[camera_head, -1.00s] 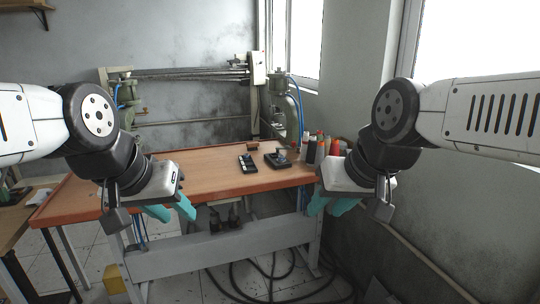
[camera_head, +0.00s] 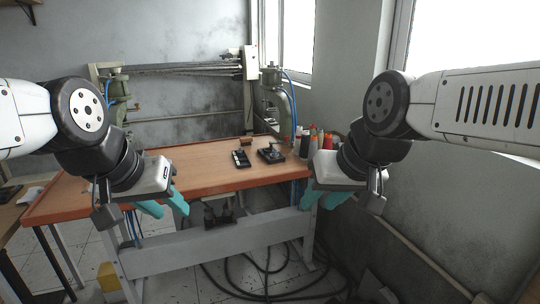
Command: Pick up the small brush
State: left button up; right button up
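A small brown block-like thing (camera_head: 246,140) lies at the back of the wooden table (camera_head: 205,172); it may be the small brush, but it is too small to be sure. My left gripper (camera_head: 164,207) has teal fingers spread apart and empty, in front of the table's front edge at the left. My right gripper (camera_head: 322,201) also has its teal fingers apart and empty, beyond the table's right end. Both grippers are well apart from the brown thing.
A black device with pale keys (camera_head: 241,159) and a black box-like device (camera_head: 270,154) lie on the table. Several bottles (camera_head: 315,145) stand at its right end. A green machine (camera_head: 279,105) stands behind. The table's left and middle are clear. Cables lie on the floor.

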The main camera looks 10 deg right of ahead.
aim_at(245, 141)
jog(key=i+u, duration=0.25)
jog(key=i, duration=0.15)
jog(key=i+l+u, duration=0.1)
jog(key=i+u, duration=0.15)
jog(key=i, duration=0.2)
jog(key=i+l+u, duration=0.2)
jog(key=i, duration=0.2)
jog(key=i+l+u, duration=0.25)
jog(key=i, duration=0.15)
